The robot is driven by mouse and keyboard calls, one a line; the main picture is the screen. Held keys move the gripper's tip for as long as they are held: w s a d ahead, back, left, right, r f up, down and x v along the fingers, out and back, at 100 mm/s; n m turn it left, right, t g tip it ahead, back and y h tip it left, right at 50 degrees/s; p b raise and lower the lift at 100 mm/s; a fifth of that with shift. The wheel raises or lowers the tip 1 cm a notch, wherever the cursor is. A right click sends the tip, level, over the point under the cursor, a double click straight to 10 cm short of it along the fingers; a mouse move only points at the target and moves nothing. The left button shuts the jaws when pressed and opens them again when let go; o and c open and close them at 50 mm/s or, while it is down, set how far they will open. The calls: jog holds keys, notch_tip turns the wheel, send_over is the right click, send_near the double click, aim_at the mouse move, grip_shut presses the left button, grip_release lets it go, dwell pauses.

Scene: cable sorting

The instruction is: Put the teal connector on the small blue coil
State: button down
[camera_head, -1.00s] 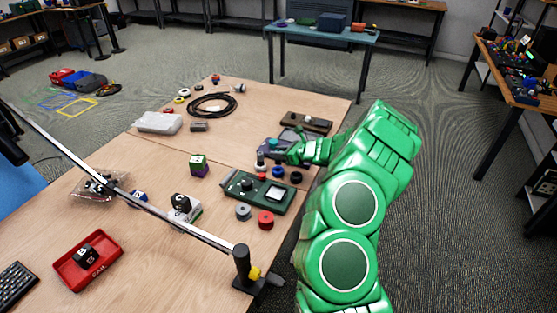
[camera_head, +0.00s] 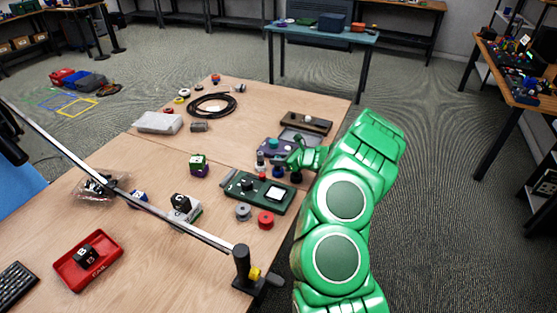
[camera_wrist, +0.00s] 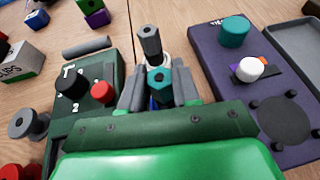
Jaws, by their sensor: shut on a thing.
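My gripper (camera_wrist: 158,88) is shut on the teal connector (camera_wrist: 160,78), which shows between its two grey fingers in the wrist view. A bit of blue, likely the small blue coil, shows just below the connector; whether they touch is unclear. In the head view the small blue coil (camera_head: 277,172) stands at the table's right side, directly below my gripper (camera_head: 283,162). The connector cannot be made out there.
A grey-and-white post (camera_wrist: 152,45) stands just beyond the fingers. A green device (camera_head: 258,193) lies on the near side, a purple device (camera_head: 270,147) on the far side.

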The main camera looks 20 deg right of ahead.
jog(key=shift+f, duration=0.15)
jog(key=c, duration=0.8)
grip_release()
jog(key=shift+r, duration=0.2)
jog(key=v, duration=1.2)
